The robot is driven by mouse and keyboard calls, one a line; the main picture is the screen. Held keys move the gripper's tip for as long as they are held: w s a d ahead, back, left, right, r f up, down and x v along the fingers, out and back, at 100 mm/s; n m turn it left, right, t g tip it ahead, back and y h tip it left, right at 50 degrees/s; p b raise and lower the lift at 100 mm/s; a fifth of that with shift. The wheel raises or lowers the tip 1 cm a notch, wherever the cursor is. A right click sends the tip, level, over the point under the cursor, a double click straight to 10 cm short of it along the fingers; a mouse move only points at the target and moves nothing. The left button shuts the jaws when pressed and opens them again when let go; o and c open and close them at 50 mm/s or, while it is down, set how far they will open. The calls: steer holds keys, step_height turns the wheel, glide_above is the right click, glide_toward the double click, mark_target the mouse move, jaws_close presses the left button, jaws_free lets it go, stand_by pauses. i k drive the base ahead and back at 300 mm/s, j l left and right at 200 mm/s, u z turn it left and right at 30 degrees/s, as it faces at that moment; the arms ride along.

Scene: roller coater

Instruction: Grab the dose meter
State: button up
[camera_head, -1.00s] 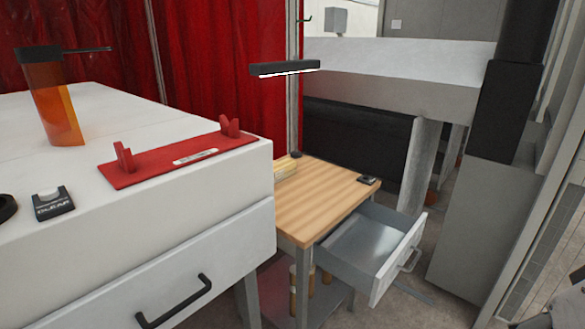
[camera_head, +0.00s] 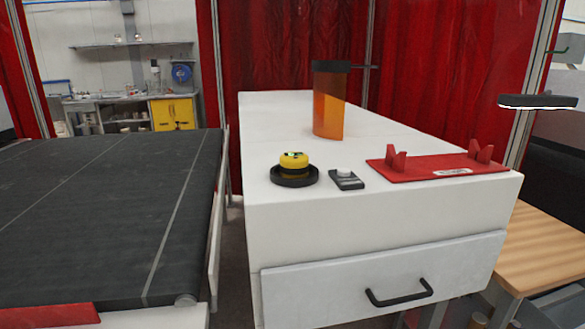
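A round yellow puck with black markings (camera_head: 294,161) sits on a round black base (camera_head: 294,178) on the white cabinet top, near its front left corner. It looks most like the dose meter, but I read no label that confirms it. A small black device with a white button (camera_head: 346,180) lies just to its right. My gripper is not in view.
A red holder with two upright cradles (camera_head: 438,168) and an orange cylinder with a black top (camera_head: 328,100) stand on the white cabinet (camera_head: 380,220). A dark conveyor belt (camera_head: 100,210) lies left, across a narrow gap. A wooden table (camera_head: 540,255) stands right. A black lamp bar (camera_head: 537,101) hangs above it.

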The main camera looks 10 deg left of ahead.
mark_target(294, 166)
steer(key=u, duration=0.75)
